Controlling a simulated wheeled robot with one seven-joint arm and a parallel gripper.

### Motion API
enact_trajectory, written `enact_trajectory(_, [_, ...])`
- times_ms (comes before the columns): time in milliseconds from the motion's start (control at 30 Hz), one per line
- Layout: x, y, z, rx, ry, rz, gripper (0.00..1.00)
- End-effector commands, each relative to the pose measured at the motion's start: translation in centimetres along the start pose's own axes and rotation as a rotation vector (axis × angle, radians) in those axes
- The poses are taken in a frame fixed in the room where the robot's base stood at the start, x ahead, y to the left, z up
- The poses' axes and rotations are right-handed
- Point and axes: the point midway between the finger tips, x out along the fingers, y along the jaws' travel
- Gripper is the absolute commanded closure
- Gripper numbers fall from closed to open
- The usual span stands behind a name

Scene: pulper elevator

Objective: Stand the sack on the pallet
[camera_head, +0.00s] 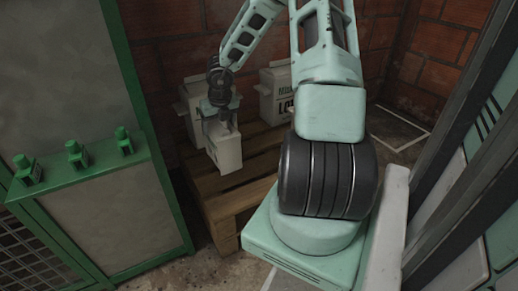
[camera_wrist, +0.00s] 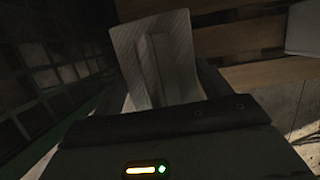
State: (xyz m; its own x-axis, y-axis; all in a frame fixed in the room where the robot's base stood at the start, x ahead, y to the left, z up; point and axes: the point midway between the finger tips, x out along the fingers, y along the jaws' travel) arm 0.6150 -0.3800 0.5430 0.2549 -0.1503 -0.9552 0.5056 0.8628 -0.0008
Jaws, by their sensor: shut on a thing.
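My gripper (camera_head: 220,118) is shut on a pale sack (camera_head: 226,154), which hangs below it roughly upright, slightly tilted. The sack is in front of the wooden pallet (camera_head: 232,205) in the head view, over its left part; I cannot tell whether its base touches the boards. In the wrist view the sack (camera_wrist: 152,62) is between the fingers, with the pallet boards (camera_wrist: 235,45) beside and behind it.
A lettered white sack (camera_head: 277,92) stands at the back of the pallet. Another pale sack (camera_head: 188,106) stands behind my gripper, partly hidden. A green-framed panel with knobs (camera_head: 75,153) is at the left. Brick walls (camera_head: 165,40) close off the back.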

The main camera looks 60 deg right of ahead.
Motion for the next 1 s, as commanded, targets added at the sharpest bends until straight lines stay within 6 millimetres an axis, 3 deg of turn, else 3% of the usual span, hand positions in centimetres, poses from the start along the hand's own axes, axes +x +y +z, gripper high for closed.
enact_trajectory(400, [5.3, -0.1, -1.6, 0.019, -0.001, -0.005, 0.94])
enact_trajectory(667, [6.8, -0.1, -2.1, 0.019, -0.001, -0.005, 0.94])
enact_trajectory(900, [9.5, -0.1, -2.9, 0.02, -0.001, -0.005, 0.94])
enact_trajectory(1000, [9.6, -0.1, -2.9, 0.018, -0.002, -0.005, 0.94])
